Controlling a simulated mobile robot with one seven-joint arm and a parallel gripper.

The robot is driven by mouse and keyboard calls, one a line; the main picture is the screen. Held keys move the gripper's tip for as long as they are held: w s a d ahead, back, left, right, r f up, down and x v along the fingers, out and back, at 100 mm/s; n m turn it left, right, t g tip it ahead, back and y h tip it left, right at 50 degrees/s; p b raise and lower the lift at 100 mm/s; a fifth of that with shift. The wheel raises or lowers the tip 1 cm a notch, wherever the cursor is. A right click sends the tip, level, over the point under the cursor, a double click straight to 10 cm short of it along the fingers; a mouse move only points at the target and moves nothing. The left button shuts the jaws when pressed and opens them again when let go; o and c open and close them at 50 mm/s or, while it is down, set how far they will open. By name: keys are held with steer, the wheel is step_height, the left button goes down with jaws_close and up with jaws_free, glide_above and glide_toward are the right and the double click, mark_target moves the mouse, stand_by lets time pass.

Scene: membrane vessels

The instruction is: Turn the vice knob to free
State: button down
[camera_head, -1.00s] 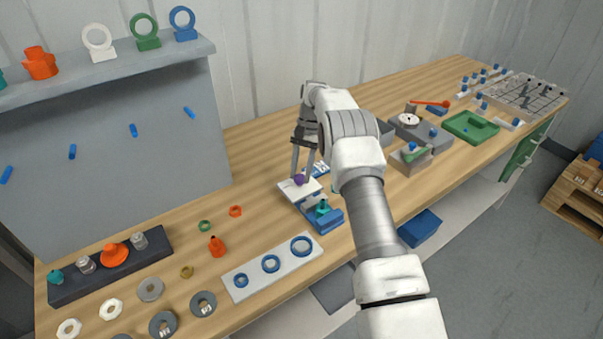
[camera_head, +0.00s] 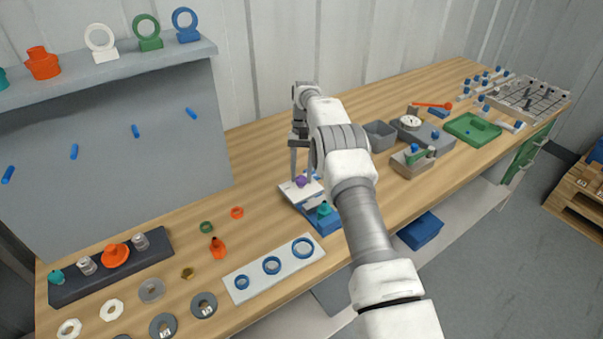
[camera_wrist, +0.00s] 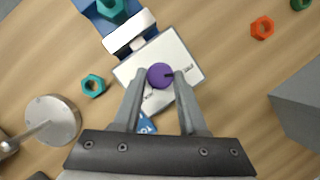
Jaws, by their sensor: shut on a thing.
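The purple vice knob (camera_wrist: 160,76) sits on a white plate (camera_wrist: 185,55) at one end of the vice. A dark line on the knob points right in the wrist view; the small print on the plate is too small to read. My gripper (camera_wrist: 162,74) has its fingertips on either side of the knob, shut on it. In the head view my gripper (camera_head: 302,178) reaches down over the knob (camera_head: 301,182). The blue vice (camera_head: 329,221) has a teal fitting (camera_head: 324,209) at its jaws, which also shows in the wrist view (camera_wrist: 112,7).
A teal nut (camera_wrist: 93,86) and a round metal piece (camera_wrist: 53,120) lie near the vice. An orange nut (camera_wrist: 262,27) and a grey block (camera_wrist: 300,103) are to the right. A white strip with blue rings (camera_head: 258,283) lies in front, left of the vice.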

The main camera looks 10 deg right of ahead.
mark_target(303, 176)
steer(key=shift+c, duration=2.2)
jaws_free()
steer(key=shift+r, duration=0.1)
steer(key=r, duration=0.4)
steer(key=shift+s+d+r, duration=0.15)
steer(key=shift+d, duration=0.1)
steer(key=s+d+r+b, duration=0.1)
steer(key=s+d+r, duration=0.4)
steer(key=d, duration=0.4)
steer(key=shift+s+d+r+b, duration=0.3)
steer(key=shift+s+r, duration=0.1)
steer(key=shift+r, duration=0.4)
steer(key=shift+a+r, duration=0.1)
